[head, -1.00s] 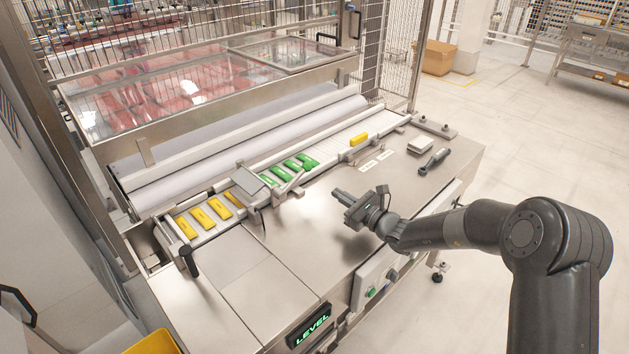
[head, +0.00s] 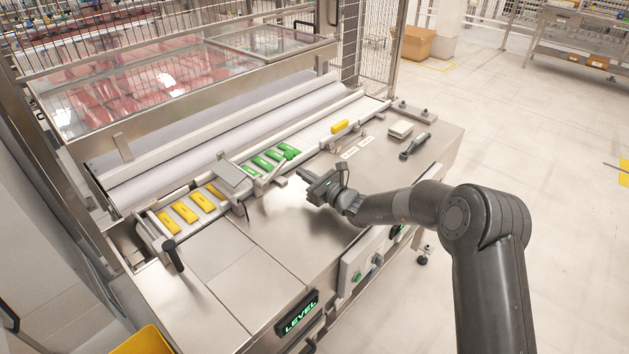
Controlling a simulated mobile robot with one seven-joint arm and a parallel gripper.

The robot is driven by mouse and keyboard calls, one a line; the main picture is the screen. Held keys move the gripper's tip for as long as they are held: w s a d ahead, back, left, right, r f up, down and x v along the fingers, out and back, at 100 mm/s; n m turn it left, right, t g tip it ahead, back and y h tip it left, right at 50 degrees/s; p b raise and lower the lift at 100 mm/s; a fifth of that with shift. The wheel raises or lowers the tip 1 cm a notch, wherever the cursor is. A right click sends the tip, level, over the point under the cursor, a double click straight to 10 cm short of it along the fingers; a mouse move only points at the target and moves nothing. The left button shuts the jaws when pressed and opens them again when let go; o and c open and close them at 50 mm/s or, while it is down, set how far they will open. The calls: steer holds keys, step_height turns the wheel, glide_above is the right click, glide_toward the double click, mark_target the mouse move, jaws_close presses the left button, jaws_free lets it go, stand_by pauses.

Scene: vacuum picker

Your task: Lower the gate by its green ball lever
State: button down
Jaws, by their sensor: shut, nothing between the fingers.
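The green ball (head: 291,153) tops a slanted grey lever (head: 276,169) beside the conveyor rail, to the right of a grey square plate (head: 235,175). The lever leans up and to the right. Which part is the gate is hard to tell. My gripper (head: 301,174) is shut and empty. It points left over the steel table, with its tips just below and right of the ball in the picture, apart from it.
Green bars (head: 262,162) lie on the conveyor behind the lever, yellow bars (head: 185,212) to the left, and one yellow bar (head: 340,126) to the right. A black handle (head: 173,256) stands at the front left. A dark tool (head: 415,146) lies on the right of the table.

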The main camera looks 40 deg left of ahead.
mark_target(290, 160)
steer(key=shift+a+r, duration=0.1)
steer(key=shift+a, duration=1.65)
steer(key=shift+r+n, duration=0.45)
steer(key=shift+n, duration=0.05)
steer(key=shift+s+r+n, duration=0.2)
steer(key=shift+r+n, duration=0.25)
steer(key=shift+n, duration=0.05)
steer(key=shift+s+r+n, duration=0.15)
steer(key=shift+r+n, duration=0.3)
steer(key=shift+n, duration=0.05)
steer(key=s+r+n+g, duration=0.1)
steer(key=s+r+n, duration=0.5)
steer(key=s+n, duration=0.3)
steer(key=shift+n, duration=1.3)
steer(key=shift+s+r, duration=0.1)
steer(key=shift+s, duration=0.05)
